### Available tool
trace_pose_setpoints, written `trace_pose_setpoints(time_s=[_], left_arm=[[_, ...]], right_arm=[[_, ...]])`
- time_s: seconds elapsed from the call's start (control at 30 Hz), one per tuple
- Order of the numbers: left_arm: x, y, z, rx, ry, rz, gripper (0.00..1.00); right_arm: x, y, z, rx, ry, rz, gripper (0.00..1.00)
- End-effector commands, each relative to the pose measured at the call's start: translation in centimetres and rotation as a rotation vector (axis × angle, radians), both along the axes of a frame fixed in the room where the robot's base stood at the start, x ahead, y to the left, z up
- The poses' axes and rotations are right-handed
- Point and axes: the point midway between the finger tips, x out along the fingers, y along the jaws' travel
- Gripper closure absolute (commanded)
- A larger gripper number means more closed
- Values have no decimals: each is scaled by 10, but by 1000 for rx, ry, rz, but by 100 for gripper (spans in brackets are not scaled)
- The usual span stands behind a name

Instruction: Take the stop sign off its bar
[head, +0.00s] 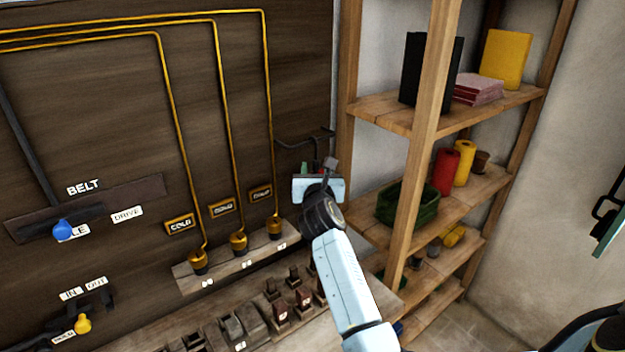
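My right gripper (325,166) is near the middle of the view, its arm coming up from the lower right. It is in front of the board's right end, just below a dark bent bar (303,139) on the wall. Its fingers are small and partly hidden by its own body, so I cannot tell whether they are open or shut. No stop sign can be made out. Small green and red bits show at the gripper, too small to identify.
A wooden shelf unit (427,150) stands close on the right, with a black binder (416,70), a green basket (398,205) and red and yellow rolls. The board carries a blue-knobbed lever (62,229) and brass pipes. A bench with dark blocks (281,312) lies below.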

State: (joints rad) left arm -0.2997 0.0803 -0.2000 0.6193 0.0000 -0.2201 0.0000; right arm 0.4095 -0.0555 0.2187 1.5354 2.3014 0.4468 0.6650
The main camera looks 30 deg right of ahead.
Motion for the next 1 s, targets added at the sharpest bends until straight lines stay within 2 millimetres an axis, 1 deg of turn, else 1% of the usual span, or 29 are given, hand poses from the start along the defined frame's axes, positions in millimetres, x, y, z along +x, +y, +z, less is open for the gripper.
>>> trace_pose_setpoints(time_s=[0.03, 0.13, 0.4, 0.7, 1.0], left_arm=[[0, 0, -1, 0, 0, 0, 64], [0, 0, -1, 0, 0, 0, 64], [0, 0, -1, 0, 0, 0, 64], [0, 0, -1, 0, 0, 0, 64], [0, 0, -1, 0, -1, 0, 64]], right_arm=[[5, -3, 0, -1, 0, 0, 60], [11, -6, 0, -1, 0, 1, 60], [13, -7, 0, -1, 0, 0, 60], [12, -7, 0, -2, 1, 0, 100], [12, -7, 1, -1, 0, 1, 100]])
